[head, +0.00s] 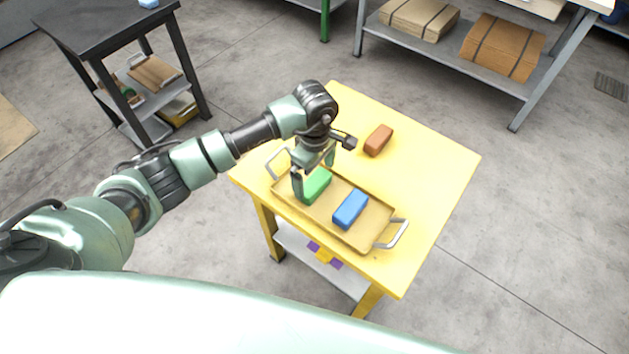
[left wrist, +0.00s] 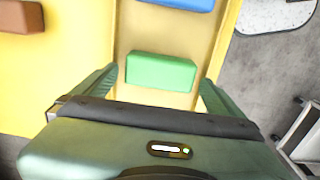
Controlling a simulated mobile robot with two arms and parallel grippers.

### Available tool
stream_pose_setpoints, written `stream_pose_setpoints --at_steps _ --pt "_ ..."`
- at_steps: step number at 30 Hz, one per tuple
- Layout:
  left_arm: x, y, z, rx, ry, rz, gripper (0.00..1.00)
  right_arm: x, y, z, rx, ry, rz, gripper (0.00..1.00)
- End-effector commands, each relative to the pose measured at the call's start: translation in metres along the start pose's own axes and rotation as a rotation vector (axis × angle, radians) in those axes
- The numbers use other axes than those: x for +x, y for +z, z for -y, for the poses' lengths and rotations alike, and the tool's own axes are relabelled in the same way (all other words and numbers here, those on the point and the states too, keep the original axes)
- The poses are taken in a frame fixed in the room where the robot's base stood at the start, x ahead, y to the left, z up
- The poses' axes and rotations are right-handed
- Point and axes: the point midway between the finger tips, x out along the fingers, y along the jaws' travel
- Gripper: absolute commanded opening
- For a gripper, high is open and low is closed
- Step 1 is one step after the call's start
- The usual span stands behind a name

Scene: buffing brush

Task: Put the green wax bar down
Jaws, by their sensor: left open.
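The green wax bar (head: 316,186) lies in the left part of a tan tray (head: 352,236) on the yellow table (head: 432,172). A blue bar (head: 350,208) lies in the same tray, to its right. My left gripper (head: 313,174) is over the green bar, with its fingers apart. In the left wrist view the green bar (left wrist: 161,71) sits between the two open fingers (left wrist: 160,88), with a gap visible at each end. The blue bar (left wrist: 183,3) is partly cut off at the top edge. My right gripper is not in view.
A brown bar (head: 378,140) lies on the table behind the tray. The tray has metal handles at both ends. The table's right side is clear. A dark side table (head: 95,25) and a grey shelf bench (head: 480,62) with cardboard stand farther back.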

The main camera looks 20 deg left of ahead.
Motion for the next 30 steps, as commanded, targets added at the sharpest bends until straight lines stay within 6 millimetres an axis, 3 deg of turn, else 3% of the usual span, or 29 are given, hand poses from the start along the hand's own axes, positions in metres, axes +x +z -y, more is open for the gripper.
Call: stream_pose_setpoints --at_steps 6,12,30 --pt "-0.047 -0.001 -0.001 0.001 0.005 -0.003 1.0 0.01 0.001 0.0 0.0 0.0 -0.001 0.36" --pt "-0.075 0.0 -0.001 -0.001 0.003 -0.002 1.0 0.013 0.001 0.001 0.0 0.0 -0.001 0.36" --pt "-0.083 0.0 0.0 -0.001 -0.001 -0.001 1.0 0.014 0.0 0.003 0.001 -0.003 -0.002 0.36"
